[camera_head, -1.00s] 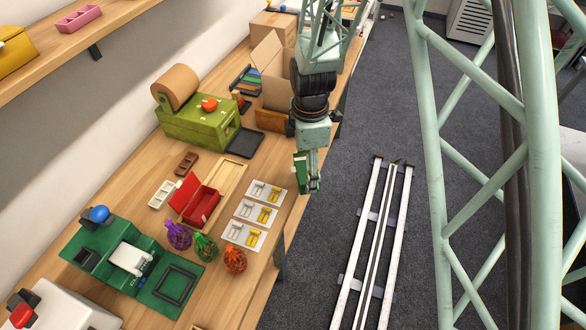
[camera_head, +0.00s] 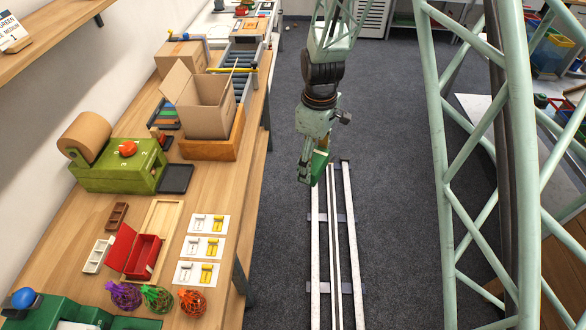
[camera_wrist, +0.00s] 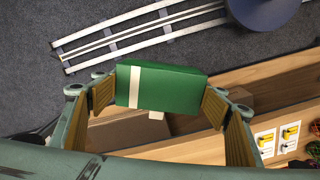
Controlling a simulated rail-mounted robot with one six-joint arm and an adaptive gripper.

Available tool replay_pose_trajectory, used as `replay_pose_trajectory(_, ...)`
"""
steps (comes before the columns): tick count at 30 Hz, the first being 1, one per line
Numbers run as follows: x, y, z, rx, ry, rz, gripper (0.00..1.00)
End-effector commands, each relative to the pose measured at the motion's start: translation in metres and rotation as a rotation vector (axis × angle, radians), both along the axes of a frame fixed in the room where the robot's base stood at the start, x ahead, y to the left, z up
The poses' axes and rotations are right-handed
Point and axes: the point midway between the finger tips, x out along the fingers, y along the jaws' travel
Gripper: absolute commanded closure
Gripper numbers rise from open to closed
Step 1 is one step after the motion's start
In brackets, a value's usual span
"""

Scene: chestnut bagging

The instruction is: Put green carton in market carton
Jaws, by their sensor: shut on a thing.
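The green carton (camera_wrist: 172,88), with a white stripe, is held between the two fingers of my gripper (camera_wrist: 160,100) in the wrist view. In the head view my gripper (camera_head: 311,172) hangs over the floor, right of the table edge, with the green carton (camera_head: 320,164) at its tip, partly hidden by the fingers. A large open cardboard carton (camera_head: 203,112), likely the market carton, stands with flaps up in a wooden tray (camera_head: 213,150) on the table, left of and beyond my gripper.
A closed cardboard box (camera_head: 181,60) and a roller conveyor (camera_head: 243,57) lie farther back. A green machine (camera_head: 120,172) with a brown roll, a red box (camera_head: 143,258), white cards (camera_head: 203,248) and net bags (camera_head: 157,298) are nearer. Floor rails (camera_head: 333,240) run below my gripper.

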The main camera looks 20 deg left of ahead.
Motion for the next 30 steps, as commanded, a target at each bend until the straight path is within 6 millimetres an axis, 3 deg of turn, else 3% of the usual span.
replay_pose_trajectory(15, 0.050, -0.115, 0.011, 0.001, -0.001, -0.505, 0.47)
replay_pose_trajectory(30, 0.077, -0.230, 0.022, 0.001, -0.001, -0.990, 0.47)
